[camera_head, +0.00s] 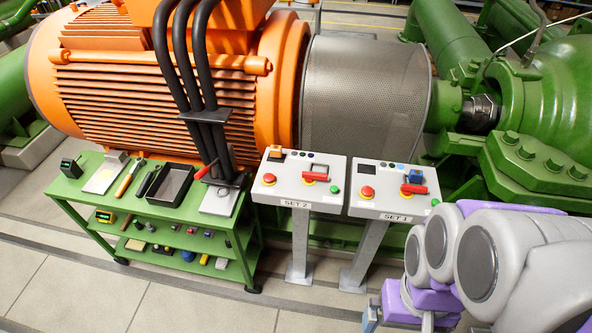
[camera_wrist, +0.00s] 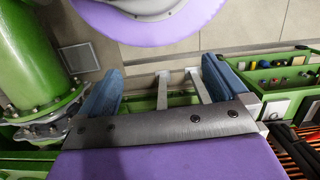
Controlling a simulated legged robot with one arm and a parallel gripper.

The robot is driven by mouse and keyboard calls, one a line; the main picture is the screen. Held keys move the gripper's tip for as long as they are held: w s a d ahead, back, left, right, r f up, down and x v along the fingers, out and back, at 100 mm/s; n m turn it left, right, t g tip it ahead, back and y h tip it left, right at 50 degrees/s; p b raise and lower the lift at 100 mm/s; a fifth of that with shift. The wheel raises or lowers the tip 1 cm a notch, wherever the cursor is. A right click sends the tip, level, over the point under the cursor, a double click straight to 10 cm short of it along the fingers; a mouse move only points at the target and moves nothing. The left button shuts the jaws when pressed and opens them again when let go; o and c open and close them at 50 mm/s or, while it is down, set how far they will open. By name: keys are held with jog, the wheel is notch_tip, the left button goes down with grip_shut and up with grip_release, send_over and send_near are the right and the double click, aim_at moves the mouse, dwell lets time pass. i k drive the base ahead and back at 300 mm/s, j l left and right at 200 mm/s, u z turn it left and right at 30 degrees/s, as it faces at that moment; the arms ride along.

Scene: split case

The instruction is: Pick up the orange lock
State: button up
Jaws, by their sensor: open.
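A small orange block that looks like the orange lock (camera_head: 276,153) sits at the top left of the SET 2 control panel (camera_head: 299,192). It is small in the head view, so its details are unclear. I cannot make it out in the wrist view. My gripper shows in the wrist view (camera_wrist: 163,68) with its two blue fingers wide apart and nothing between them. In the head view my arm is at the lower right, well to the right of and nearer than the orange block. The gripper is only partly seen there, at the bottom edge.
The SET 1 panel (camera_head: 390,202) stands right beside SET 2, with a blue block (camera_head: 415,175) and a red handle. A green cart (camera_head: 140,215) with tools and a black tray (camera_head: 170,186) is at left. Large machinery fills the back. Floor in front is clear.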

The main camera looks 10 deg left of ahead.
aim_at(275, 150)
jog(key=i+j+u, duration=0.1)
jog(key=u, duration=1.3)
jog(key=i+u, duration=0.2)
jog(key=i, duration=0.45)
